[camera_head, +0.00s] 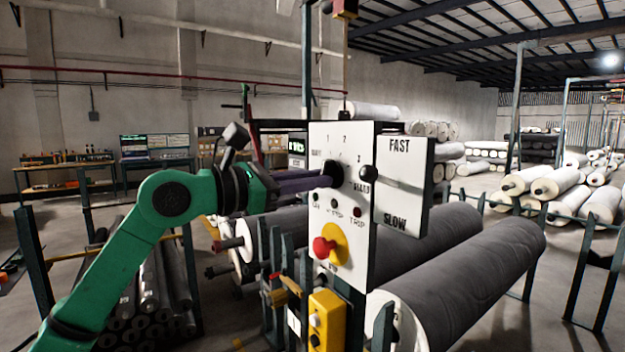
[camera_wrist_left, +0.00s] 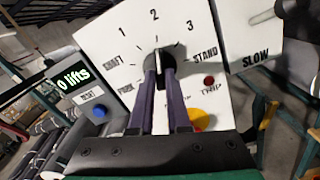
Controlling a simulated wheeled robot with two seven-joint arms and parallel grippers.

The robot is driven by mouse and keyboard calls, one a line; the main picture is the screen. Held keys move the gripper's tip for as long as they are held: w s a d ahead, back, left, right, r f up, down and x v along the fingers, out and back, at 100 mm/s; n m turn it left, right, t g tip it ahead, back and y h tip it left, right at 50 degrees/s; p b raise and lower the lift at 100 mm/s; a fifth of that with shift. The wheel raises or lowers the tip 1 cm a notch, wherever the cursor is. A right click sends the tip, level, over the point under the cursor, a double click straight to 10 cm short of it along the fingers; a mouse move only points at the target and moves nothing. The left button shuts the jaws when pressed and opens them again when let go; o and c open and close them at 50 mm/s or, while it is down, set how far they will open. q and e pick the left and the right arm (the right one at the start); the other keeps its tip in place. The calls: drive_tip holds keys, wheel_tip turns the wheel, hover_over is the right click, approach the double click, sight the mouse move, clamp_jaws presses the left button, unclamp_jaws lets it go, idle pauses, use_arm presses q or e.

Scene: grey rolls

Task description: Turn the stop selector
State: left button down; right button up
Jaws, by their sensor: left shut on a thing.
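The selector (camera_head: 335,172) is a dark knob on a white upright control panel (camera_head: 355,230). In the left wrist view the selector (camera_wrist_left: 158,57) sits mid-dial, with marks PARK, SHAFT, 1, 2, 3 and STAND around it. Its pale pointer line stands nearly upright, towards the 2. My left gripper (camera_head: 326,179) reaches in from the left, its long purple fingers shut on the knob. In the left wrist view the gripper (camera_wrist_left: 159,72) hides the knob's lower part and some lettering below. My right gripper is not in view.
A red mushroom button (camera_head: 322,247) on yellow sits below the dial. A FAST/SLOW plate (camera_head: 402,185) with a black-knobbed lever (camera_head: 368,173) stands at right. A yellow button box (camera_head: 327,318) is lower down. A "0 lifts" display (camera_wrist_left: 73,78) and blue reset button (camera_wrist_left: 99,111) are left.

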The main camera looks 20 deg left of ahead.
use_arm(q)
drive_tip(key=c, duration=0.9)
unclamp_jaws()
drive_tip(key=shift+r, duration=0.1)
drive_tip(key=b+v, duration=0.6)
drive_tip(key=v, duration=0.8)
drive_tip(key=shift+s+a+b, duration=0.15)
drive_tip(key=shift+s+b, duration=0.15)
drive_tip(key=shift+b, duration=0.1)
